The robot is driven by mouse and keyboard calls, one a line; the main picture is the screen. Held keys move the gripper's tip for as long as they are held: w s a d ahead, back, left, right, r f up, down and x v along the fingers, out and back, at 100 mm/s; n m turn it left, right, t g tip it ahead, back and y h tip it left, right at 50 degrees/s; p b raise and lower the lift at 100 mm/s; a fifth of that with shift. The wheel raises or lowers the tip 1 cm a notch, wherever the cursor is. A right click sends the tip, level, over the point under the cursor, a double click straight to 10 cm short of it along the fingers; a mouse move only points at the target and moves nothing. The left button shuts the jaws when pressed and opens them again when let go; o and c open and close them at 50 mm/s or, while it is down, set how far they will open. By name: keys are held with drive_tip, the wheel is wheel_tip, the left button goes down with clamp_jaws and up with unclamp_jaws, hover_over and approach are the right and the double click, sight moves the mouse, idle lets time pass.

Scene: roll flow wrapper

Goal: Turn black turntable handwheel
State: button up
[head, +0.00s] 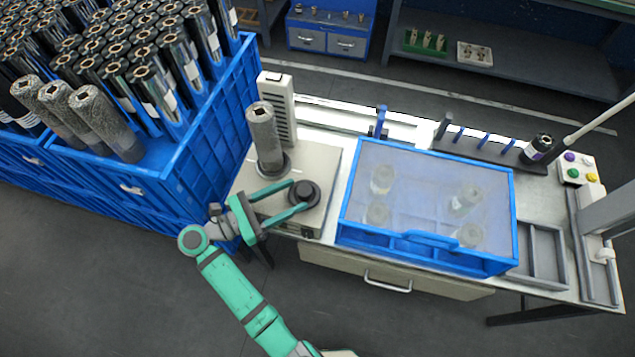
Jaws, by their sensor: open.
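The black handwheel (305,190) is a round knob on top of the pale machine housing, near its front right. My green gripper (298,195) reaches it from the left. Its two fingers are open, one on the far side of the handwheel and one on the near side. I cannot tell whether either finger touches it. The black turntable (284,166) is behind the handwheel and to the left. A grey textured roll (264,138) stands upright on the turntable.
A large blue crate (212,140) full of upright rolls stands close on the left. A blue-framed box with a clear lid (430,165) covers several pale pieces on the right. A button panel (580,170) is at the far right. Open floor lies in front.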

sight(311, 187)
drive_tip(key=x, duration=0.8)
drive_tip(key=shift+w+d, duration=0.1)
drive_tip(key=shift+d, duration=0.05)
drive_tip(key=shift+c, duration=0.3)
drive_tip(key=c, duration=1)
